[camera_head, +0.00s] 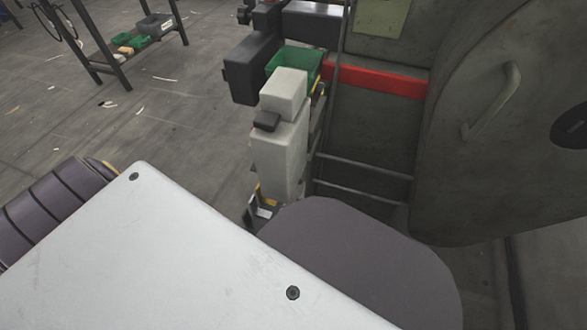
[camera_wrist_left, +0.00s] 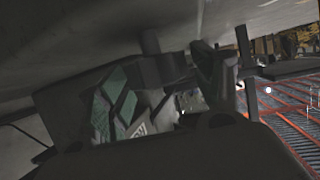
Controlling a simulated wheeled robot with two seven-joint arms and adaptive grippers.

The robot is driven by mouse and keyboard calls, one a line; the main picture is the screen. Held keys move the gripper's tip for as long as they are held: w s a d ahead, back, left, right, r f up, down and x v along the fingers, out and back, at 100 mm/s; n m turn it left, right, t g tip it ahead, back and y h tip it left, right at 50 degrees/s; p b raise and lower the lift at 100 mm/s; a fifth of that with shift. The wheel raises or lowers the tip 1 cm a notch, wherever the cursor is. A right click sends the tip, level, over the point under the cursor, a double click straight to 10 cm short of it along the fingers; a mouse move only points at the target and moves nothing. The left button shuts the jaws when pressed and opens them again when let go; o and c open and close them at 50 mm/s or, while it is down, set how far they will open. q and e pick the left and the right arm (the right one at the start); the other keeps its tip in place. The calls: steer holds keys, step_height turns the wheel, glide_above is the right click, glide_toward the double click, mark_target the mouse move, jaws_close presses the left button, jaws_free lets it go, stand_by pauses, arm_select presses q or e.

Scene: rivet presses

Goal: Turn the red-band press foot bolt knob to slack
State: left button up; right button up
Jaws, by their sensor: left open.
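The press (camera_head: 375,140) stands at the right in the head view, dark grey-green, with a red band (camera_head: 375,77) across it. The foot bolt knob cannot be made out in the head view. In the left wrist view a dark upright stem (camera_wrist_left: 150,43) meets a dark block under a grey surface; I cannot tell whether this is the knob. My left gripper (camera_wrist_left: 165,100) is open in the left wrist view, dark and blurred, close below that stem. Contact cannot be told. My right gripper is not in view.
A green bin (camera_head: 294,61) sits beside dark blocks by the press. A curved grey panel with a handle (camera_head: 492,102) stands at the right. A rack (camera_head: 120,50) with a green bin is far left. Floor (camera_head: 150,110) between is mostly open, with scattered scraps.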

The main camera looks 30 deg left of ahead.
mark_target(293, 212)
arm_select(q)
steer(key=shift+r, duration=0.15)
steer(key=shift+r, duration=4.75)
steer(key=shift+s, duration=0.1)
